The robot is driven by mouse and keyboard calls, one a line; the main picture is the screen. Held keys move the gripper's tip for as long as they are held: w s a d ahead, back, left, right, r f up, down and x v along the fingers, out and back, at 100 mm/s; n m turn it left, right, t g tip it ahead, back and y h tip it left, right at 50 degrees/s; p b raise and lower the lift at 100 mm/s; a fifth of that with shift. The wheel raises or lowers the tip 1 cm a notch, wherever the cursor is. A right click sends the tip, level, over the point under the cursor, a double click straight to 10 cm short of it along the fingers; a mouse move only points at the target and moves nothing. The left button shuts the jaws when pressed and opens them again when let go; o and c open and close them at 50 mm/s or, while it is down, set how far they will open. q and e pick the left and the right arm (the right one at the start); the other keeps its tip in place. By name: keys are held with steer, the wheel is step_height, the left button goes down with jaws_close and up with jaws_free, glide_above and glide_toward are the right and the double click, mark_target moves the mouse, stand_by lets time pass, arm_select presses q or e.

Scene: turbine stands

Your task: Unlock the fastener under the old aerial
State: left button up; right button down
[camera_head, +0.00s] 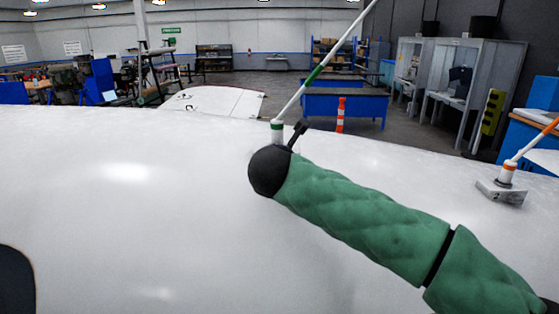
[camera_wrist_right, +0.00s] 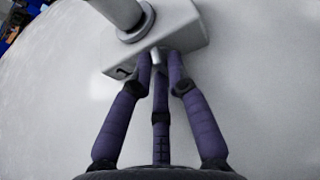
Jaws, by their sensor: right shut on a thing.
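A white aerial with green bands (camera_head: 316,75) rises from the white curved surface (camera_head: 130,190), leaning up to the right. My right arm reaches to its foot, and the dark wrist hides the aerial's base in the head view. In the right wrist view, the aerial's round foot (camera_wrist_right: 122,14) stands on a pale grey block (camera_wrist_right: 185,27). My right gripper (camera_wrist_right: 160,60) has its purple fingers closed together at the block's near edge, on a small light fastener (camera_wrist_right: 155,55) under the aerial. The fingertips largely cover the fastener. My left gripper is not in view.
A second white aerial with orange bands (camera_head: 528,140) stands on a grey base (camera_head: 502,192) at the right of the same surface. The surface left of my right arm is clear. Blue tables (camera_head: 345,105) and shelves stand well behind.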

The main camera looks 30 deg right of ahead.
steer(key=c, duration=1.2)
jaws_free()
steer(key=shift+v, duration=3.95)
